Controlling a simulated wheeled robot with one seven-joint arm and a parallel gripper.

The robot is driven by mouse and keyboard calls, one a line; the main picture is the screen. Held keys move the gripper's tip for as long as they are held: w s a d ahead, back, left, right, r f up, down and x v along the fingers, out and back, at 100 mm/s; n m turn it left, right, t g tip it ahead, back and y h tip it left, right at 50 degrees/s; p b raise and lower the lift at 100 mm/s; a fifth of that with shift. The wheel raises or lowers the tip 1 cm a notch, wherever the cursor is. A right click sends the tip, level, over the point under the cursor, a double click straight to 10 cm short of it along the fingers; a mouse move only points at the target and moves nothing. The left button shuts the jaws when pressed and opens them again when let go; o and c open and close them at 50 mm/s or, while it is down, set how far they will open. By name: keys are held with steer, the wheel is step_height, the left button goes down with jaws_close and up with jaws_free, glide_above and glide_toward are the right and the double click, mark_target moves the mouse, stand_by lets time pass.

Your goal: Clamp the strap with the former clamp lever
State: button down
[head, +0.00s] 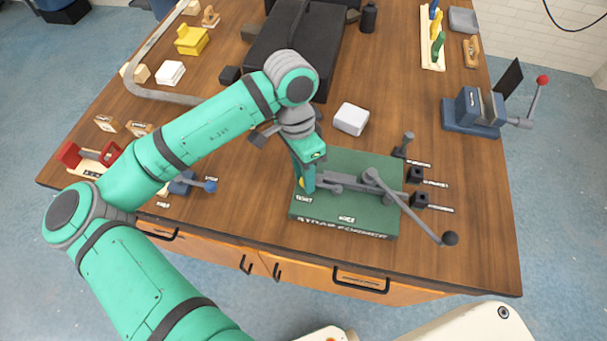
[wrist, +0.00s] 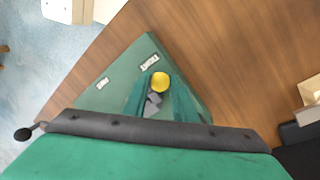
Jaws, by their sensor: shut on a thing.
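The strap former is a green board (head: 345,228) with grey metal parts, near the front edge of the bench; its corner shows in the wrist view (wrist: 120,78). My gripper (head: 306,178) reaches down at the board's left side. In the wrist view its fingers (wrist: 158,98) are shut around a yellow knob (wrist: 160,82), which I take to be the clamp lever's knob. A grey bar (head: 340,184) runs right from there; I cannot tell strap from clamp. A long grey lever (head: 410,210) with a black ball points to the front right. My gripper hides much of the clamp.
Black square blocks (head: 416,174) and a grey post (head: 405,142) stand right of the board. A white box (head: 350,119) sits behind it. A blue vise (head: 478,110) is at the right. A small blue tool (head: 190,185) lies left. Bare bench (head: 475,225) lies at the right front.

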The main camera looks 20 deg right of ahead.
steer(key=c, duration=1.5)
jaws_free()
steer(key=shift+w+d, duration=0.1)
steer(key=shift+d, duration=0.15)
steer(key=shift+o, duration=0.2)
steer(key=shift+a, duration=0.1)
steer(key=shift+r, duration=0.1)
step_height(320, 180, up, 10)
steer(key=w, duration=0.2)
steer(key=shift+a+r, duration=0.2)
